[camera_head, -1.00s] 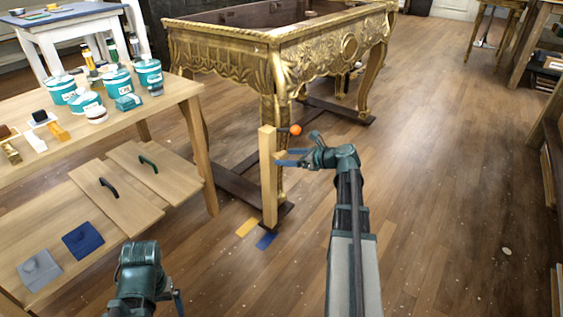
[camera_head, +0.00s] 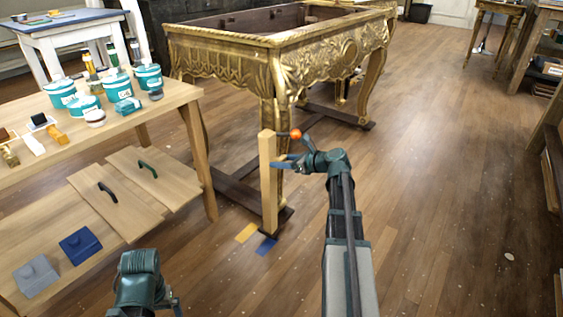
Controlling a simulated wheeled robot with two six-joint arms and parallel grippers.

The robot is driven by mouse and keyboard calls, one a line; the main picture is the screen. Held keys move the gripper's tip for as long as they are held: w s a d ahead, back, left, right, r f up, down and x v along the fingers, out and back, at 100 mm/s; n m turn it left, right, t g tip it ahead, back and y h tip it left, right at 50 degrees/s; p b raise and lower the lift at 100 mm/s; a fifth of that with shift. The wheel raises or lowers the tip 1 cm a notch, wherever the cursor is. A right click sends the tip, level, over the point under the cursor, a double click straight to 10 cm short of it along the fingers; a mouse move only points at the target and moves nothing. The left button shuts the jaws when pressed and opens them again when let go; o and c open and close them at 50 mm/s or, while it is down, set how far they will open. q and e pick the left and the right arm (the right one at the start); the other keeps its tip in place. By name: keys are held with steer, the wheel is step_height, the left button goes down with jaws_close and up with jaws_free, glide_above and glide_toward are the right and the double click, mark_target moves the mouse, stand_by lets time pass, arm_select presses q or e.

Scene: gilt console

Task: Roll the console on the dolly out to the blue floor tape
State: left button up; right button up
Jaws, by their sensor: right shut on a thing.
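The gilt console (camera_head: 280,70), with carved apron and legs, stands on the dark brown dolly (camera_head: 237,189). An upright pale wooden post (camera_head: 269,190) rises from the dolly's near end. My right gripper (camera_head: 284,163) is shut on this post at its upper part, from the right. The blue floor tape (camera_head: 266,246) lies just in front of the post's foot, whose lower edge is at or very near it; I cannot tell if they overlap. My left gripper (camera_head: 174,302) is low at the left, apart from the console, its fingers mostly hidden.
Yellow tape (camera_head: 245,233) lies left of the blue. A wooden workbench (camera_head: 150,112) with tins stands close on the left, with panels on its lower shelf. An orange knob (camera_head: 295,134) shows beside the post. The floor (camera_head: 440,170) to the right is clear.

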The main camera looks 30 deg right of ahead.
jaws_close()
steer(key=shift+w+a, duration=0.25)
steer(key=shift+w, duration=0.5)
steer(key=shift+a, duration=0.1)
steer(key=o, duration=1.1)
jaws_free()
steer(key=shift+c, duration=0.2)
